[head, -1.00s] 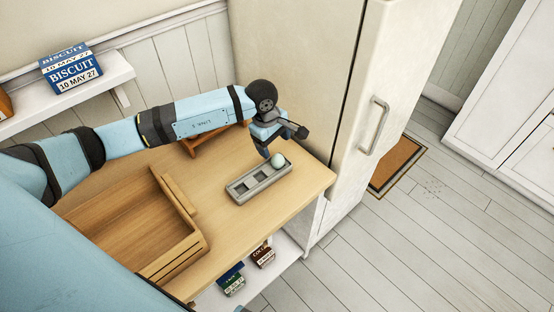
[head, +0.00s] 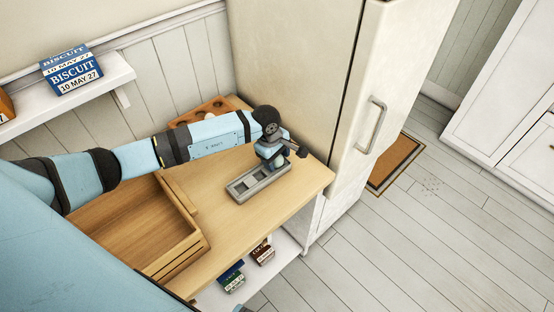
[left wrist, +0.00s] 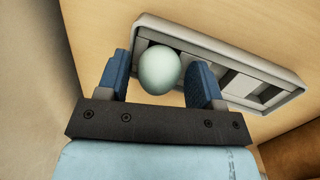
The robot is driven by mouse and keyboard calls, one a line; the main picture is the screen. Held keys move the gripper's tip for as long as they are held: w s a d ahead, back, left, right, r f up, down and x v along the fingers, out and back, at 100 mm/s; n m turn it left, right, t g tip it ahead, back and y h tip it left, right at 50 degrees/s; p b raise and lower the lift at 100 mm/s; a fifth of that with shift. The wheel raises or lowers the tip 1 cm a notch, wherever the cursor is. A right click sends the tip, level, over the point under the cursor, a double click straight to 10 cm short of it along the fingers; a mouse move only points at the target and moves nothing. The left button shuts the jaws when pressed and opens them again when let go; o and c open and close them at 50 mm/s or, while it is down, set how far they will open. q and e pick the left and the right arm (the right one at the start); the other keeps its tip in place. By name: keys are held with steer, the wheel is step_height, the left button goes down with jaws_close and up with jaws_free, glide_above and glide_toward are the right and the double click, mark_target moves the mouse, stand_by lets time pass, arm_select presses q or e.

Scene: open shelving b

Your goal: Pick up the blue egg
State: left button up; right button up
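The pale blue egg (left wrist: 159,70) sits in the end compartment of a grey tray (left wrist: 290,78). In the left wrist view it lies between the two blue fingers of my left gripper (left wrist: 160,82), which are open. A small gap shows on the left of the egg, and the right finger is close to it. In the head view my left gripper (head: 275,157) is over the far end of the tray (head: 240,193), and the egg (head: 278,161) is partly hidden by it. My right gripper is not in view.
A wooden crate (head: 187,243) stands on the left of the wooden table (head: 222,168). An orange-brown holder (head: 205,108) with holes is behind my left arm. A tall cream cabinet (head: 290,60) borders the table's far right side. Boxes (head: 231,277) sit on the shelf below.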

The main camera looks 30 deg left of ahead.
arm_select(q)
steer(key=c, duration=0.4)
steer(key=shift+r, duration=0.1)
